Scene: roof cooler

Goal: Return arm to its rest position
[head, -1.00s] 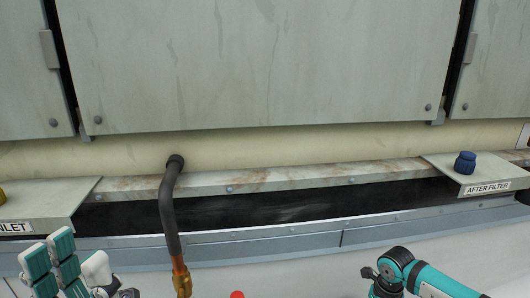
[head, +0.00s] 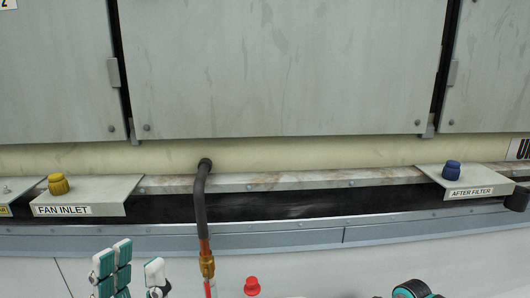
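My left gripper (head: 135,270) shows at the bottom left of the head view, with teal and white finger pads. Its two fingers stand apart with a gap between them, and nothing shows in the gap. It is in front of the cooler's lower white wall, left of the black pipe. Part of my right arm (head: 415,290), a teal and black joint, shows at the bottom edge right of centre. My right gripper is out of the picture.
A black pipe (head: 200,205) with a brass fitting (head: 207,266) comes down from the wall. A red knob (head: 252,286) is right of it. A yellow cap (head: 58,184) sits on the FAN INLET shelf, a blue cap (head: 452,168) on the AFTER FILTER shelf. A dark slot runs between.

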